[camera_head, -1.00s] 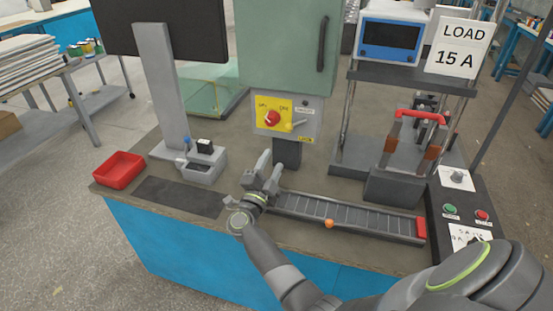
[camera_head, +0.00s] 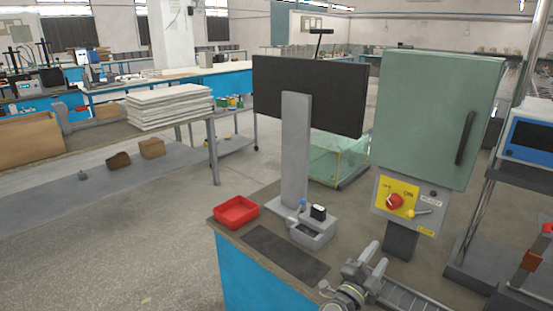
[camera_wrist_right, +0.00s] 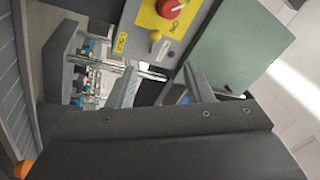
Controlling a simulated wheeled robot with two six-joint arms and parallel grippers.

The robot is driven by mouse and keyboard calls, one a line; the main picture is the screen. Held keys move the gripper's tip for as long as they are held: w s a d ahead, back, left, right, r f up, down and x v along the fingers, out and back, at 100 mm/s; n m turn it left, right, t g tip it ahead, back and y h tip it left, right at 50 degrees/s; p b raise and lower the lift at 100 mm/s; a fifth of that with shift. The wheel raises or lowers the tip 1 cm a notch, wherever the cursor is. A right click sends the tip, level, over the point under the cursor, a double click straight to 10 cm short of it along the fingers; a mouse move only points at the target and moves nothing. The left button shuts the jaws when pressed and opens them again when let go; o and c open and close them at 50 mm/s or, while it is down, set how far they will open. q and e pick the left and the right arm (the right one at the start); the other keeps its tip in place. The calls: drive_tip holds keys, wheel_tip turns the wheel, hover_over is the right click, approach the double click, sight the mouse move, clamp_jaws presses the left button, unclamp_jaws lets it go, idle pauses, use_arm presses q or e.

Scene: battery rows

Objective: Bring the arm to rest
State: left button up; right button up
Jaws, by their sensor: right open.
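My right gripper (camera_head: 372,262) is at the bottom of the head view, above the left end of the grey slotted rail (camera_head: 412,300). Its two fingers are apart with nothing between them. In the right wrist view the same gripper (camera_wrist_right: 158,85) shows both fingers spread, pointing toward the green cabinet's switch panel. The left gripper is in neither view.
A green cabinet (camera_head: 435,115) with a red knob (camera_head: 395,201) stands behind the gripper. A black monitor (camera_head: 345,95), a small grey holder (camera_head: 312,232) and a red tray (camera_head: 236,211) stand to the left. The dark mat (camera_head: 285,254) is bare.

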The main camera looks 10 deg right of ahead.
drive_tip(key=s+a+f+n+t+y, duration=0.1)
drive_tip(key=s+a+f+n+y, duration=0.2)
drive_tip(key=s+a+n+y, duration=0.5)
drive_tip(key=s+a+f+n+t+y, duration=0.1)
drive_tip(key=s+a+f+n+y, duration=0.2)
drive_tip(key=n+y, duration=0.9)
drive_tip(key=s+d+f+n+g+h, duration=0.1)
drive_tip(key=s+d+f+g+h, duration=0.2)
drive_tip(key=s, duration=0.6)
drive_tip(key=s+d+f+g+h, duration=0.1)
drive_tip(key=s+d+g, duration=0.3)
drive_tip(key=s, duration=0.5)
drive_tip(key=s+d+f+n+g+h, duration=0.15)
drive_tip(key=s+g, duration=0.35)
drive_tip(key=s, duration=0.5)
wheel_tip(320, 180, down, 26)
drive_tip(key=d+f+g, duration=0.1)
drive_tip(key=d, duration=0.1)
drive_tip(key=s+a+f+g, duration=0.1)
drive_tip(key=s+f, duration=1.3)
drive_tip(key=shift+f+m+y, duration=0.2)
drive_tip(key=shift+m+y, duration=0.15)
drive_tip(key=shift+m, duration=0.1)
